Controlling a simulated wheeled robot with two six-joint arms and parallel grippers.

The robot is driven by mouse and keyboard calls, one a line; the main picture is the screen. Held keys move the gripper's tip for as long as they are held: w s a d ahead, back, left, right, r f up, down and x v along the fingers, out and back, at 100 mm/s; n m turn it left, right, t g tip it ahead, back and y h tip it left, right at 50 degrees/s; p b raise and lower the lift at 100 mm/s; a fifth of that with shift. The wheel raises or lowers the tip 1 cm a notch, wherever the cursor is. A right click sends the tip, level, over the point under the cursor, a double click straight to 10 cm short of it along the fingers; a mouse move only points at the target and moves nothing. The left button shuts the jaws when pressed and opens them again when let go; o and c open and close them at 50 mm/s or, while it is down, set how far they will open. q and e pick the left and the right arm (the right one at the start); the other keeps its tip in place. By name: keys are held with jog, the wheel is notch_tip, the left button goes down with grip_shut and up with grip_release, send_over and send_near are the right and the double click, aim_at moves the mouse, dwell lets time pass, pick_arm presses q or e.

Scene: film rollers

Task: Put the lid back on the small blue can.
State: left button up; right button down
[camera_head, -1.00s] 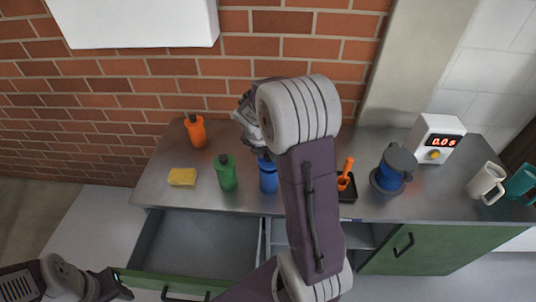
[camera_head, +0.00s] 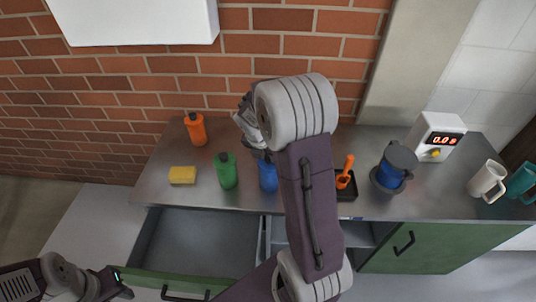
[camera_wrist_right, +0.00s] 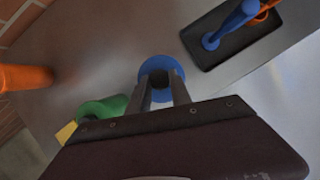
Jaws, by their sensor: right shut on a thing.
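The small blue can (camera_head: 268,176) stands upright on the metal counter, right of the green bottle. In the right wrist view its round blue top (camera_wrist_right: 148,66) shows just beyond my fingertips. My right gripper (camera_head: 258,150) is above the can, pointing down. In the wrist view my right gripper (camera_wrist_right: 160,90) is shut on a small dark lid (camera_wrist_right: 158,78) that lies over the middle of the blue circle. I cannot tell whether lid and can touch. My left gripper (camera_head: 120,286) is low at the left, away from the counter; its jaws are too small to read.
On the counter (camera_head: 330,212) are a green bottle (camera_head: 227,172), orange bottle (camera_head: 195,130), yellow sponge (camera_head: 182,175), black tray (camera_head: 347,195), another blue container (camera_head: 389,178), white display box (camera_head: 438,128) and two mugs (camera_head: 486,180). An open drawer (camera_head: 195,245) juts out below.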

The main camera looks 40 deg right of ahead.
jog(key=shift+f+p, duration=0.15)
jog(key=shift+p, duration=0.6)
dwell(1.4)
dwell(0.4)
jog(key=c, duration=0.6)
grip_release()
notch_tip(320, 180, up, 7)
jog(key=p, duration=0.8)
grip_shut()
